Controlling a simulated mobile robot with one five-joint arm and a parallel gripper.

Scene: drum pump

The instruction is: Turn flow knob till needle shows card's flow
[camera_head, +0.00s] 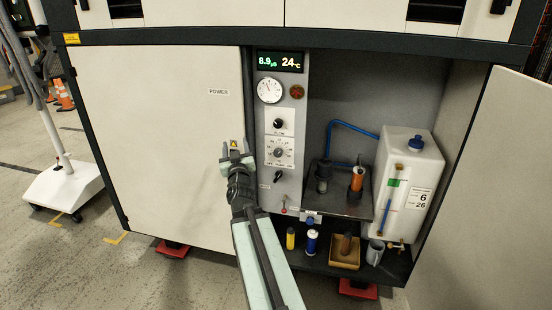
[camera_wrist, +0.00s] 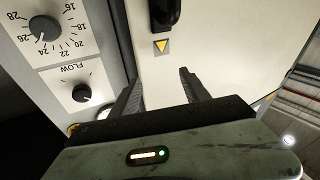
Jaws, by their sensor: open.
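The flow knob (camera_head: 278,123) is a small black knob on a white plate in the grey control panel. It also shows in the wrist view (camera_wrist: 81,93), beside an upside-down FLOW label. The round white gauge (camera_head: 270,90) sits above it; its dark needle seems to point up and left, but the scale is too small to read. The card (camera_head: 418,199) on the white tank shows 6 above 26. My gripper (camera_head: 237,152) is open and empty, in front of the white door's edge, left of and below the knob. In the wrist view its fingers (camera_wrist: 160,92) are apart, right of the knob.
A temperature dial (camera_head: 279,152) lies just below the flow knob, with a black switch (camera_head: 279,176) under it. A display (camera_head: 280,62) reads 8.9 and 24 °C. The white POWER door (camera_head: 160,130) is at left. The tank (camera_head: 408,165) stands right.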

